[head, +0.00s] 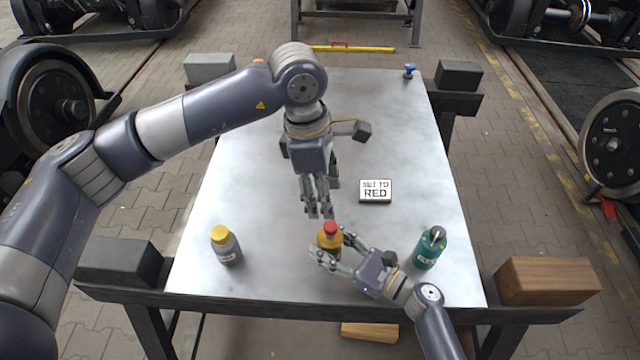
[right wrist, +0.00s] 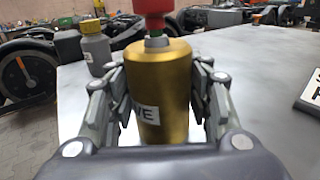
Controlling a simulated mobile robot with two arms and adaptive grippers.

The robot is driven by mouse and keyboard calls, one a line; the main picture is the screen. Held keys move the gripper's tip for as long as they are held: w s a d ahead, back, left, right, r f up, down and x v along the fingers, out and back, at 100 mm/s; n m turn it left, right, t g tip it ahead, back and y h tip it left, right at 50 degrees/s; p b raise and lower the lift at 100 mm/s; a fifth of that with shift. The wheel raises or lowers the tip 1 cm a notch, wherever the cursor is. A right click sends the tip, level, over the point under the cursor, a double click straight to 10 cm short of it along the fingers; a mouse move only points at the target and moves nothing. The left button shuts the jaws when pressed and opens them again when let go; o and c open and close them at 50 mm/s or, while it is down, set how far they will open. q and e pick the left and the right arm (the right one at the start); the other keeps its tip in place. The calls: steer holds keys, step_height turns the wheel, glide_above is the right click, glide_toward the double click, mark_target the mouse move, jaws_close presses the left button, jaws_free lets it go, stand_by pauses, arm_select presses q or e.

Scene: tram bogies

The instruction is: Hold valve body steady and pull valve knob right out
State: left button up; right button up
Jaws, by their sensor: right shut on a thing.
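The valve body (right wrist: 165,85) is a gold cylinder with a white label, upright near the table's front edge; it also shows in the head view (head: 329,241). The red valve knob (right wrist: 152,8) sits on its top, with a green band and grey stem below it; in the head view the knob (head: 330,228) is a small red cap. My right gripper (head: 330,250) is shut on the valve body, fingers on both sides. My left gripper (head: 319,212) points down just above and behind the knob, apart from it; its finger gap is unclear.
A grey bottle with yellow cap (head: 226,246) stands left, a teal bottle (head: 430,248) right. A sign reading "SET TO RED" (head: 376,191) lies behind. A small blue item (head: 409,71) is at the far right corner. A wooden block (head: 548,281) is right of the table (head: 250,170).

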mark_target(331, 225)
arm_select(q)
steer(key=f, duration=0.3)
steer(key=d+f, duration=0.1)
steer(key=f, duration=0.5)
steer(key=shift+d+f, duration=0.15)
steer(key=shift+d, duration=0.05)
steer(key=c, duration=1.1)
